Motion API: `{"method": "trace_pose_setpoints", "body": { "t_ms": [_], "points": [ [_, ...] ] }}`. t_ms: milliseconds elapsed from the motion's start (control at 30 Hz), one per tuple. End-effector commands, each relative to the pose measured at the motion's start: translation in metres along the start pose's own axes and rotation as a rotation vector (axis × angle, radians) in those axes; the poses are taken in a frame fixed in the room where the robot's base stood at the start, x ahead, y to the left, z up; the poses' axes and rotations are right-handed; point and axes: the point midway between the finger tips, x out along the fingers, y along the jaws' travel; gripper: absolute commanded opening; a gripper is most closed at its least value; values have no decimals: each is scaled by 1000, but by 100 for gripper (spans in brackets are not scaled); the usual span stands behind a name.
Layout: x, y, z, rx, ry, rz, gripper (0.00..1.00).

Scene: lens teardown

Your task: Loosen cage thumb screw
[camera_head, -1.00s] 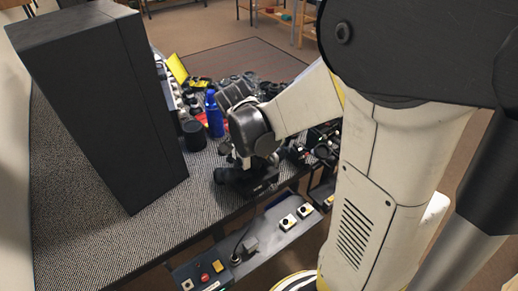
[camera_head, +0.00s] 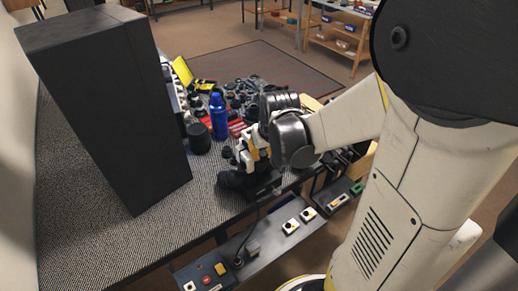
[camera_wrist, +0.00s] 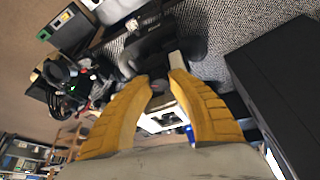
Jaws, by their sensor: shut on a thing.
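A dark optical device (camera_head: 238,180) with a black base stands near the front edge of the table in the head view. My gripper (camera_head: 256,150) reaches it from the right, with yellow fingers beside its upper part. In the wrist view my gripper (camera_wrist: 160,80) has its fingertips closed around a small dark round knob (camera_wrist: 158,87), which looks like the cage thumb screw. The device's black body (camera_wrist: 150,42) lies just beyond the fingertips. A white part (camera_wrist: 160,122) shows between the fingers. The screw's threads are hidden.
A tall black box (camera_head: 105,105) stands on the table to the left. A blue bottle (camera_head: 218,115) and a black cylinder (camera_head: 198,138) stand behind the device, with clutter farther back. A control panel (camera_head: 265,243) runs along the table's front. Table surface left of the device is clear.

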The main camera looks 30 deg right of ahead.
Motion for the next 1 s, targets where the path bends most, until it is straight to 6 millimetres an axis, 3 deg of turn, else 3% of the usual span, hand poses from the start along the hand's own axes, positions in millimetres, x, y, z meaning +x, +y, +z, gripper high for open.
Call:
{"method": "trace_pose_setpoints", "body": {
  "t_ms": [333,867,900,933,1000],
  "points": [
    [0,1,0,-127,-2,-51,0],
    [0,0,1,-150,-2,-61,0],
    [0,0,1,-150,-2,-61,29],
    [0,0,1,-150,-2,-61,34],
    [0,0,1,-150,-2,-61,34]
  ]
}}
